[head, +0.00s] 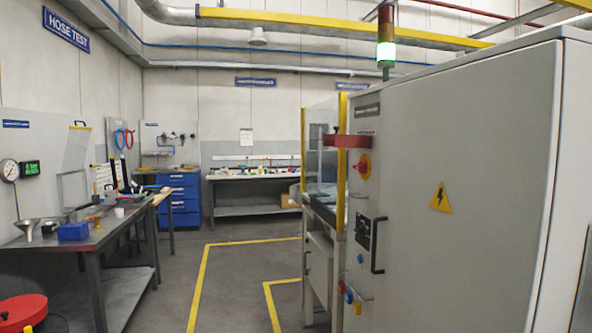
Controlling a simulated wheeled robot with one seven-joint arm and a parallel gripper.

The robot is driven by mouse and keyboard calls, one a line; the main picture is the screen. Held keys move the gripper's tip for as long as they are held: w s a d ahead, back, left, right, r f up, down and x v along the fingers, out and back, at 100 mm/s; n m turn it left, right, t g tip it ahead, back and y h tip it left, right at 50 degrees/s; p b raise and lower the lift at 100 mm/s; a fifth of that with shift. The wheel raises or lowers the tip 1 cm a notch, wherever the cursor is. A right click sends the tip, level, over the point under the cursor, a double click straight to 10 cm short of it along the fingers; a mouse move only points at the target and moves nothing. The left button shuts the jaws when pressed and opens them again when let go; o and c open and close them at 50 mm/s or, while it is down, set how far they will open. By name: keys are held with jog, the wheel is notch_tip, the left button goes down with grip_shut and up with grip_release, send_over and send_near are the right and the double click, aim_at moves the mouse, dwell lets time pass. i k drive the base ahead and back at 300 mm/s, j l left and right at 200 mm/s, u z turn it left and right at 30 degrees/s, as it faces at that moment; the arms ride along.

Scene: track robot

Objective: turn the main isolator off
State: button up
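The main isolator (363,167) appears to be the red rotary handle on a yellow plate, high on the narrow left face of the grey electrical cabinet (470,190). I see it at a steep angle, and its on or off position cannot be read. A red fitting (347,141) juts out just above it. A stack light (386,45) on top of the cabinet glows green-white. My gripper is not in view.
A black pull handle (378,245) and small coloured buttons (349,297) sit lower on the cabinet. A workbench (95,235) stands at left, a blue drawer unit (180,195) behind it. Yellow-lined floor (225,280) between is clear. A red round object (22,310) is at bottom left.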

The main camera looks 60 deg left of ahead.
aim_at(361, 168)
jog(key=u, duration=1.65)
jog(key=i+j, duration=0.4)
jog(key=i, duration=0.15)
jog(key=i+j, duration=0.45)
jog(key=i+j+u, duration=0.1)
jog(key=i+j, duration=0.3)
jog(key=i, duration=0.25)
